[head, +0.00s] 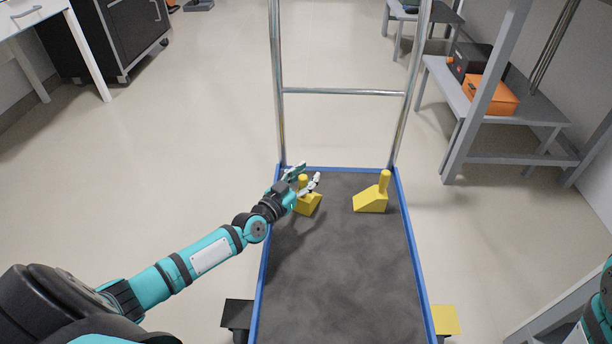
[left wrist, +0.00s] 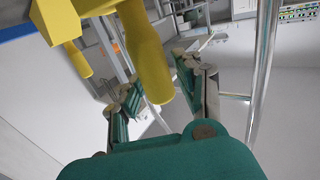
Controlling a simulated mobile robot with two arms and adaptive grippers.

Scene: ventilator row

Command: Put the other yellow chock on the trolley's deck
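A yellow chock with an upright handle (head: 309,204) sits on the trolley's dark deck (head: 335,275), near the far left corner. A second yellow chock (head: 371,200) sits on the deck to its right. My left gripper (head: 305,174) is open, its fingers on either side of the left chock's handle. In the left wrist view the near handle (left wrist: 147,55) passes between the open fingers (left wrist: 156,82), with a gap visible on the right finger's side. The other chock (left wrist: 78,60) shows at upper left there. My right gripper is out of view.
The trolley's metal push frame (head: 345,92) rises at the deck's far end. A blue rim (head: 412,240) edges the deck, and its near part is bare. A grey bench with an orange case (head: 491,95) stands at right; a dark cabinet (head: 122,35) stands at upper left.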

